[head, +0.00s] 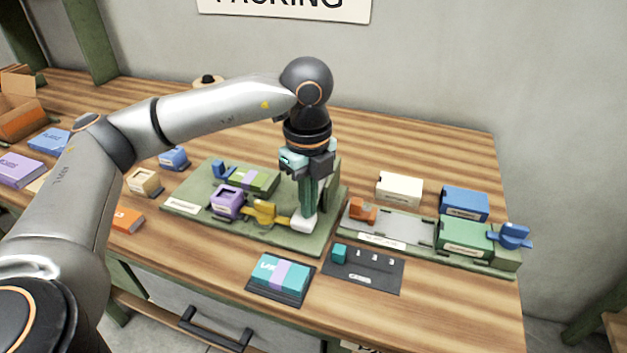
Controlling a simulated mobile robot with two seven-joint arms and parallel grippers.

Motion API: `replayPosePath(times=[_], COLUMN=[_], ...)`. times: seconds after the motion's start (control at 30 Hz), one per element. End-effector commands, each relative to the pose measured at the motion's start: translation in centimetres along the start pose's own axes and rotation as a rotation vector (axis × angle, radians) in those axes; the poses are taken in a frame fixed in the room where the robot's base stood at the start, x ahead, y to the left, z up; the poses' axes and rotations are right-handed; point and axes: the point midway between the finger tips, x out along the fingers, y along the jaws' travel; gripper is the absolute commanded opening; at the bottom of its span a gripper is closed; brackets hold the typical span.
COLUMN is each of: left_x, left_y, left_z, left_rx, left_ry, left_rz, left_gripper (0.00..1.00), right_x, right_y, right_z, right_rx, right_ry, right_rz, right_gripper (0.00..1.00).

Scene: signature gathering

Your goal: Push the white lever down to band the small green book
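My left gripper (307,205) points straight down over the right part of the green banding fixture (290,240). Its fingers look closed together, with nothing seen held between them. The white lever (303,223) shows right at the fingertips, and its end sits low near the fixture plate. I cannot tell whether the fingertips touch it or how far it is tilted. A small green book (262,179) with a purple strip lies on the fixture, left of the gripper. My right gripper is not in view.
The fixture also carries a purple block (227,202), a yellow part (262,213) and a blue part (222,170). A teal book with a purple band (280,275) lies in front. A second fixture (405,228) with a green box (465,236) and blue handle (512,236) stands right.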

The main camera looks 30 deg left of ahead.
Motion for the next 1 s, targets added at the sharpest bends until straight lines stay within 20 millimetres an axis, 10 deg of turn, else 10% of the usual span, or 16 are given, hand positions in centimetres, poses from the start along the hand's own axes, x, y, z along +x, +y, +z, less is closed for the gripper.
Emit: replayPosePath(times=[1.0], left_x=[-8.3], left_y=[0.0], left_z=[0.0], left_rx=[-0.001], left_ry=[0.0], left_rz=[-0.001], left_gripper=[0.0], right_x=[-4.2], right_y=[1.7], right_z=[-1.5], right_rx=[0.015], right_ry=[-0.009], right_rz=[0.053], right_gripper=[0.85])
